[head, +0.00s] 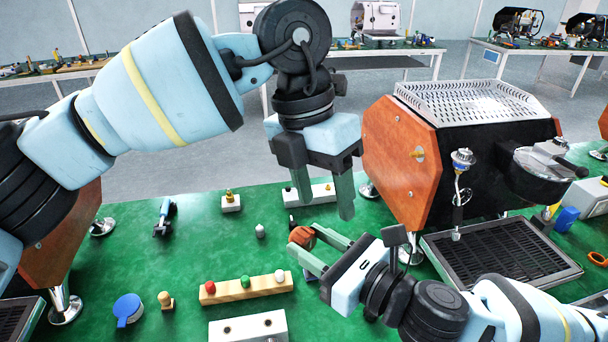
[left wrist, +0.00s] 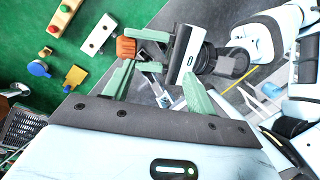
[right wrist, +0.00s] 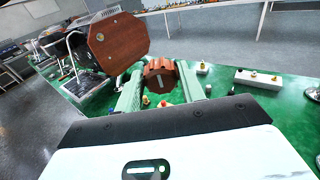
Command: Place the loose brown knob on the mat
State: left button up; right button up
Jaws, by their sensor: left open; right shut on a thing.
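The brown knob (head: 302,238) is a ribbed, reddish-brown piece held between the fingertips of my right gripper (head: 310,246), above the green mat (head: 200,245). The knob also shows in the left wrist view (left wrist: 126,47) and in the right wrist view (right wrist: 160,76), where its face has a pale slot mark. My left gripper (head: 325,200) is open and empty, fingers pointing down, just above and beside the right gripper's fingers. The left wrist view shows its two fingers apart, with the right gripper and knob beyond them.
A wooden strip (head: 245,290) with red, green and white knobs lies on the mat. A white block (head: 248,328), a blue round piece (head: 128,308) and a small wooden tamper-like piece (head: 166,300) are nearby. The espresso machine (head: 405,165) stands at right. Mat left of the knob has clear patches.

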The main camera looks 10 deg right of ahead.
aim_at(301, 232)
pick_arm(q)
jog(key=a+f+y, duration=0.1)
jog(key=f, duration=0.2)
jog(key=w+f+t, duration=0.1)
jog(key=f, duration=0.3)
jog(key=w+a+f+y, duration=0.1)
jog(key=f, duration=0.3)
jog(key=shift+w+a+t+y, duration=0.15)
jog(key=shift+a+t+y, duration=0.15)
jog(key=shift+a+t, duration=0.1)
jog(key=c, duration=0.9)
jog(key=shift+r, duration=0.1)
jog(key=shift+c, duration=0.8)
pick_arm(e)
jog(key=o, duration=1.3)
